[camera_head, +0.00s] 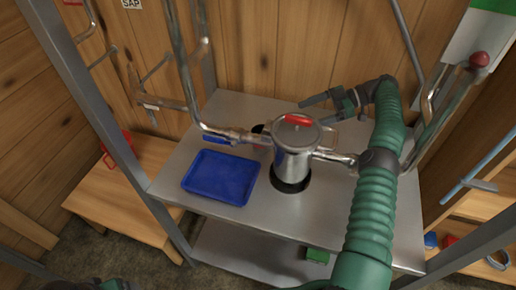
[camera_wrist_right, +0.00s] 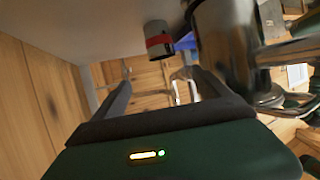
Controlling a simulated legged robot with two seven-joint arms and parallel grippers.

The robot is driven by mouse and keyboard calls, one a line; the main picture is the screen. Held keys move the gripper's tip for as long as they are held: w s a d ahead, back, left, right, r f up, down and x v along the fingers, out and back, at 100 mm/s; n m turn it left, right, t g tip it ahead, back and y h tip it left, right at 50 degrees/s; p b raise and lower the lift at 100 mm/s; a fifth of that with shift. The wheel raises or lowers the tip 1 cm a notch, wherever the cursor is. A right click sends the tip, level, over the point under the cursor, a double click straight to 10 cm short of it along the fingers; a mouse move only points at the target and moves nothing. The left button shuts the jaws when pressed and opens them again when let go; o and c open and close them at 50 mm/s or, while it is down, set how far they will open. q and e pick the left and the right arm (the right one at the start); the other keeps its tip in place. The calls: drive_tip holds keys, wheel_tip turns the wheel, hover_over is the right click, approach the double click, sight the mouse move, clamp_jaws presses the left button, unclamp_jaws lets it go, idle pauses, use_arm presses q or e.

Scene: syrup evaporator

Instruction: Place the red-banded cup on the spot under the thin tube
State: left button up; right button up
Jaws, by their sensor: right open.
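The red-banded cup (camera_wrist_right: 158,40), a small grey cylinder with a red band, is against the grey table surface at the top of the right wrist view. It lies beyond my right fingertips, not between them.
The steel table (camera_head: 180,150) carries a blue tray (camera_head: 220,178) left of the pot. The pot has a red lid handle, and steel pipes (camera_head: 205,127) run beside it. A metal post (camera_head: 95,100) stands at left. The table's front right is partly covered by my arm.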

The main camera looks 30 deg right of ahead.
sight(262, 132)
drive_tip(key=b+x, duration=0.1)
drive_tip(key=x, duration=0.4)
drive_tip(key=b+x, duration=0.1)
drive_tip(key=x, duration=0.4)
drive_tip(key=b+x, duration=0.1)
drive_tip(key=x, duration=0.5)
drive_tip(key=shift+s+a+f, duration=0.1)
drive_tip(key=shift+s+a, duration=0.1)
drive_tip(key=shift+s, duration=0.05)
drive_tip(key=shift+w+a+f, duration=0.2)
drive_tip(key=shift+a, duration=0.05)
drive_tip(key=shift+d, duration=0.1)
drive_tip(key=c, duration=1.5)
